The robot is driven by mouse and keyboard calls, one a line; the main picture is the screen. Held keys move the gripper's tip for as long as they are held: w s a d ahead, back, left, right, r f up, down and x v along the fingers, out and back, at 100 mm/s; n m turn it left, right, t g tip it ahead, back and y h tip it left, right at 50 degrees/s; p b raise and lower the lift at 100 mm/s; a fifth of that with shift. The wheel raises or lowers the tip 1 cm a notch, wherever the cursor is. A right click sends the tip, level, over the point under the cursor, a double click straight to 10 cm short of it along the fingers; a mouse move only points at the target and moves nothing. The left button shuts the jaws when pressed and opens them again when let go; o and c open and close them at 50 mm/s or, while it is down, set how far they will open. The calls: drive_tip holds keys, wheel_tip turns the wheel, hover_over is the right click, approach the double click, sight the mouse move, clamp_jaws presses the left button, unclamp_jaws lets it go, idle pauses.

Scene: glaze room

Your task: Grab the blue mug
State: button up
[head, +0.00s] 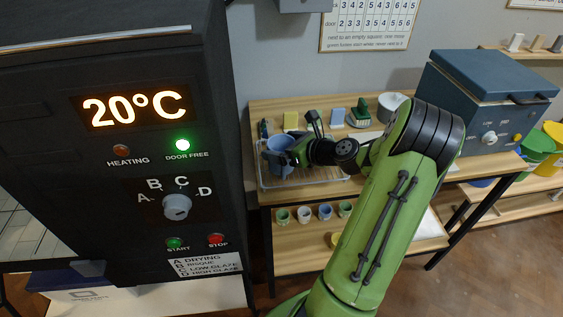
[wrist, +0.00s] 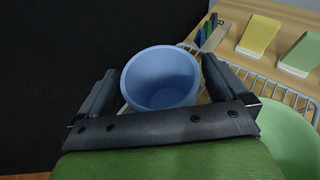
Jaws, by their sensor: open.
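The blue mug (wrist: 160,78) stands upright and open at the top, in the middle of the wrist view. In the head view the blue mug (head: 279,157) is at the left end of the wire rack on the wooden table, partly hidden by my gripper. My gripper (wrist: 157,88) is open, with one finger on each side of the mug. It also shows in the head view (head: 297,150), reaching in from the right. I cannot tell whether the fingers touch the mug. The mug's handle is not clearly visible.
The wire rack (head: 312,182) also holds a green bowl (wrist: 285,135) close to my gripper. The dark kiln (head: 120,60) stands close on the left. Small cups (head: 325,211) stand on the shelf below.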

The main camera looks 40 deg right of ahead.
drive_tip(key=shift+w, duration=0.1)
drive_tip(key=c, duration=1)
